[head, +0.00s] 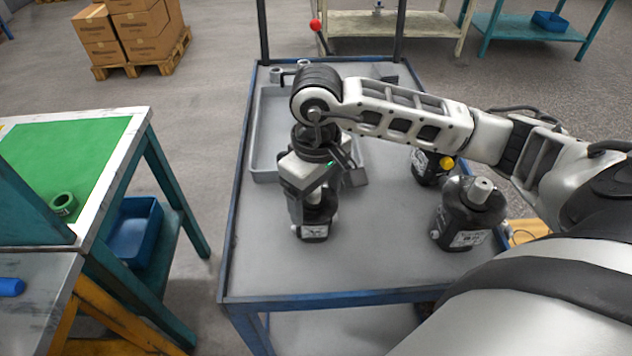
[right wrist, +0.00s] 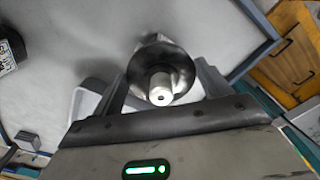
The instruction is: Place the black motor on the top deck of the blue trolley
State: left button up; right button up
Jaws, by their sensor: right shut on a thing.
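The blue trolley (head: 350,297) has a grey top deck with a blue frame and stands in front of me. My right gripper (head: 308,196) points down over the left-middle of the deck and is shut on a black motor (head: 316,224). The motor is upright with a white label on its lower front. I cannot tell if its base touches the deck. In the right wrist view the held motor (right wrist: 158,72) shows its metal shaft between the two fingers. Much of it is hidden by the gripper in the head view. My left gripper is out of view.
A grey tray (head: 262,125) lies at the back left. A green-topped bench (head: 70,150) stands left of the trolley, across a gap. The deck's front-left is clear.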

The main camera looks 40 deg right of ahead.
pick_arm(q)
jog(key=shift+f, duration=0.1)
pick_arm(e)
jog(key=shift+w, duration=0.1)
jog(key=shift+f+b, duration=0.1)
jog(key=shift+b, duration=0.25)
jog(key=o, duration=2)
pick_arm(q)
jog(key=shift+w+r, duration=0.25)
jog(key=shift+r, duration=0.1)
pick_arm(e)
jog(key=shift+o, duration=0.2)
jog(key=shift+r+p, duration=0.3)
jog(key=shift+p, duration=0.05)
notch_tip(320, 180, up, 7)
jog(key=shift+f+b, duration=0.15)
jog(key=shift+b, duration=0.3)
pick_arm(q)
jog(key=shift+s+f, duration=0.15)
pick_arm(e)
notch_tip(320, 180, up, 5)
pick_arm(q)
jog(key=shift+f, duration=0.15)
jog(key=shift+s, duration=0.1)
